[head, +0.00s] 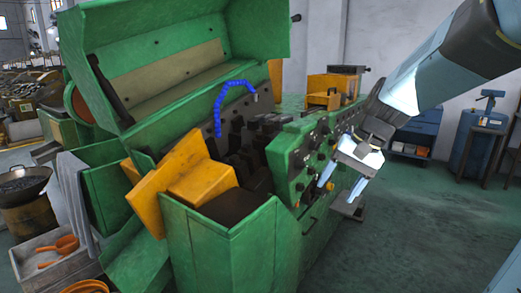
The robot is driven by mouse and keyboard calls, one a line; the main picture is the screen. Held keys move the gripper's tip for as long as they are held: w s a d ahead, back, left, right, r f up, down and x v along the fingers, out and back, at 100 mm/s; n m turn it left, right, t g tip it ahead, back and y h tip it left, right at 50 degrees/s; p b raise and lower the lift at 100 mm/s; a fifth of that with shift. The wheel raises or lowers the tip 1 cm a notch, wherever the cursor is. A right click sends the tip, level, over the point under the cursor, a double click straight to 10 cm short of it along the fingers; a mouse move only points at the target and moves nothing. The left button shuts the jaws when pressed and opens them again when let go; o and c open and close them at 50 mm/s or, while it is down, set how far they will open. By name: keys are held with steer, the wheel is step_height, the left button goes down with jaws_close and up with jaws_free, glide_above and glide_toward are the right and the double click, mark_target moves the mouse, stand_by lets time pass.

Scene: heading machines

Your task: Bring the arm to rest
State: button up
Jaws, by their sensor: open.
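My arm comes in from the upper right of the head view. My gripper (341,184) hangs at its end, pointing down and left, in front of the control panel (300,157) of the green heading machine (240,245). Its pale fingers are apart and I see nothing between them. Whether the fingers touch the panel I cannot tell; they overlap its right end in the picture.
The green machine fills the middle, with its lid (190,35) raised and a blue hose (219,105) inside. A wok (24,185) on a drum and a grey crate (50,262) stand left. A blue cabinet (415,130) stands behind. Green floor (420,220) is clear at right.

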steer(key=s+d+r+n+t+h, duration=0.3)
steer(key=s+d+t+h, duration=0.1)
steer(key=s, duration=0.8)
steer(key=shift+d+n+t, duration=0.3)
steer(key=shift+d+n, duration=0.1)
steer(key=shift+d, duration=0.3)
